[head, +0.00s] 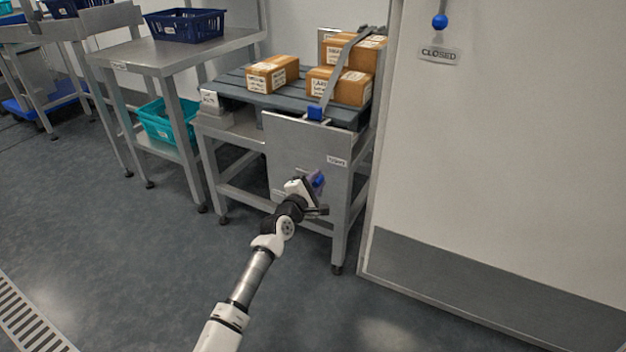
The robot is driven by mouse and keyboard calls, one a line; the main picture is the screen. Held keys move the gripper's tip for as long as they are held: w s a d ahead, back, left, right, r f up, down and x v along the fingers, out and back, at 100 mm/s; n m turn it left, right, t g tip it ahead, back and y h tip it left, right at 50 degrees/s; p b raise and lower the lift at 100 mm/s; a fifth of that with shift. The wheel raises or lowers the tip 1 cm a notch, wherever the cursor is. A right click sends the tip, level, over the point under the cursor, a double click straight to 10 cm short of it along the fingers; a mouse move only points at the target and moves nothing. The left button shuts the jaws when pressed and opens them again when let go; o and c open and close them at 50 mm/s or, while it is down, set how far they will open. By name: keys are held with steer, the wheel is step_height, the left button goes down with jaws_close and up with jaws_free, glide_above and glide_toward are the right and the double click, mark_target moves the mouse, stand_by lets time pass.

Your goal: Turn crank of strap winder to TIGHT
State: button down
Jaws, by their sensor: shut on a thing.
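The strap winder is mounted on a grey metal panel (290,150) at the front of a steel stand. Its blue crank handle (318,180) shows just beyond my gripper (313,187), low on the right half of the panel. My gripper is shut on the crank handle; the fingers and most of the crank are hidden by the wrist. A small white label (337,161) sits above and right of the crank, its text too small to read surely. A grey strap (338,72) runs from a blue fitting (316,113) at the panel's top over the boxes.
Brown boxes (272,74) stand on a dark slatted pallet (240,82) on the stand. A wall panel with a "CLOSED" sign (439,54) is close on the right. A steel table (165,60) with a blue basket (185,25) is left. Floor in front is clear.

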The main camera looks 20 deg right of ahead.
steer(key=shift+s+d+f+m, duration=0.35)
steer(key=shift+m, duration=0.05)
steer(key=c, duration=1.2)
jaws_free()
steer(key=shift+w+a, duration=0.1)
steer(key=shift+a, duration=0.1)
